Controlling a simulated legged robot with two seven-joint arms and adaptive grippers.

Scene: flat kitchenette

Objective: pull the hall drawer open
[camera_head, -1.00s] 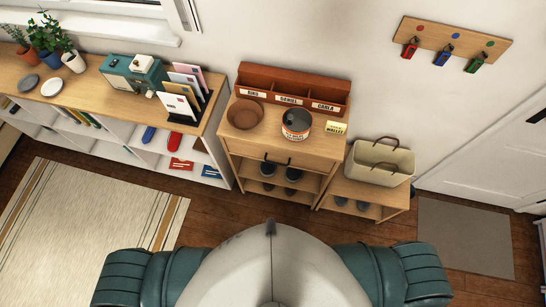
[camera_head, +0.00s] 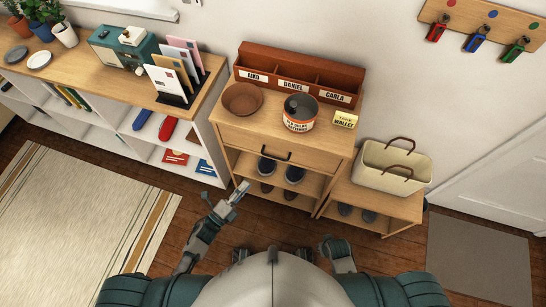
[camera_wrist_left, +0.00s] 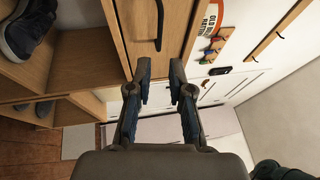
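The hall drawer (camera_head: 240,140) is shut in the wooden cabinet below the tin and bowl. Its dark bar handle (camera_head: 275,155) is at the middle of the front; it also shows in the left wrist view (camera_wrist_left: 159,28). My left gripper (camera_head: 242,188) is in front of the cabinet's lower left, below the handle and apart from it. In the left wrist view its two fingers (camera_wrist_left: 160,82) are spread with nothing between them, and the handle is beyond the tips. My right arm (camera_head: 338,254) is low in front of me; its fingers cannot be made out.
A brown bowl (camera_head: 242,98), a tin (camera_head: 299,115) and a letter rack (camera_head: 300,75) stand on the cabinet. Shoes (camera_head: 267,168) sit on the shelves below the drawer. A low bench with a basket (camera_head: 392,168) stands right. The floor in front is clear.

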